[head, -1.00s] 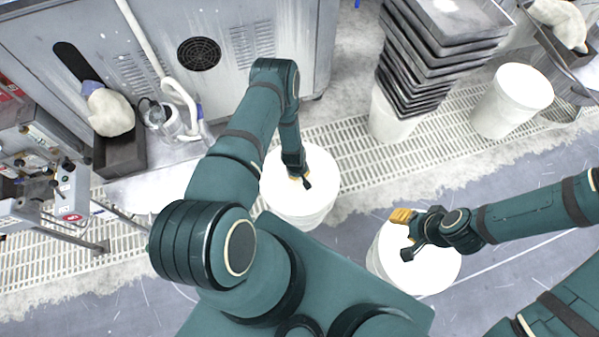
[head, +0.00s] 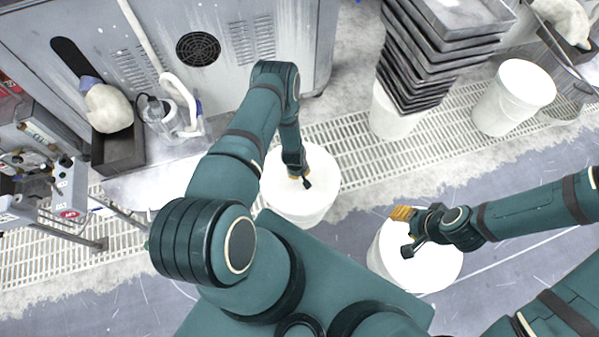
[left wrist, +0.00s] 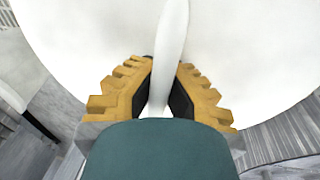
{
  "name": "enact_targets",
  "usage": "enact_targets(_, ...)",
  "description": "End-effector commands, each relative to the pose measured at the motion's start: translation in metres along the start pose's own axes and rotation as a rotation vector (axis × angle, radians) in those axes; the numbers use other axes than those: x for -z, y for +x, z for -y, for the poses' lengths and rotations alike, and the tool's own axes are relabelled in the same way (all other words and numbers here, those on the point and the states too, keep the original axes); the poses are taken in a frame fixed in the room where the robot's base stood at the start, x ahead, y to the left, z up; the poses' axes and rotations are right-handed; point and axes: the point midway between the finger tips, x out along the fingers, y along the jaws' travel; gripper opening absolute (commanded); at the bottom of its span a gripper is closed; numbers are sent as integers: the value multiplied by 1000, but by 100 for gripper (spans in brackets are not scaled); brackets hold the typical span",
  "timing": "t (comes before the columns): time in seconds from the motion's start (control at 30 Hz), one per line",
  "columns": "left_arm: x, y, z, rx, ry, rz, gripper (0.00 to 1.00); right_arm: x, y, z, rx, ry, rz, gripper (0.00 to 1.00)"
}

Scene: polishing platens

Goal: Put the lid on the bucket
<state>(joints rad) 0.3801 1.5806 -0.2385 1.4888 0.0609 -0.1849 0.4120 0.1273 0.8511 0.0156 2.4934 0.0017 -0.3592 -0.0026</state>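A white bucket (head: 308,217) stands in front of me with a flat white round top at its mouth. My left gripper (head: 299,179) is over the middle of that top, pointing down. In the left wrist view a broad white lid-like surface (left wrist: 75,35) fills most of the picture. A narrow white raised strip (left wrist: 172,40) stands between the fingers of the left gripper (left wrist: 163,80), whose pads close against both its sides. A second white bucket (head: 432,266) stands to the right. My right gripper (head: 404,214) is above its far left edge; its finger gap is not clear.
A stack of dark trays (head: 420,65) rests over a white bucket (head: 391,118) at the back. Another white bucket (head: 515,95) stands at the back right. A grey cabinet (head: 150,45) and a dark bin (head: 120,150) are at the left. Floor grating runs across.

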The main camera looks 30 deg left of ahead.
Motion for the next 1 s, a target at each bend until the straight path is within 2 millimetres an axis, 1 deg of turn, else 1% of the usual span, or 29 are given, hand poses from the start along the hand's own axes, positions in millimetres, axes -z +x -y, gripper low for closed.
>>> enact_targets(0.03,0,0,0,0,0,0,19,0,0,0,0,0,0,47)
enact_targets(0.1,0,0,0,0,0,0,39,0,0,0,0,0,0,47)
enact_targets(0.4,0,-1,0,0,0,0,39,0,0,0,0,0,0,47)
enact_targets(0.53,1,-8,0,0,0,0,39,0,0,0,0,0,0,47)
enact_targets(0.67,1,-26,-1,-1,1,0,39,0,0,0,0,0,0,47)
enact_targets(0.9,1,-74,-1,-1,-1,-1,39,0,0,0,0,0,0,47)
enact_targets(1.0,1,-91,-1,-1,-1,-1,39,0,0,0,0,0,0,47)
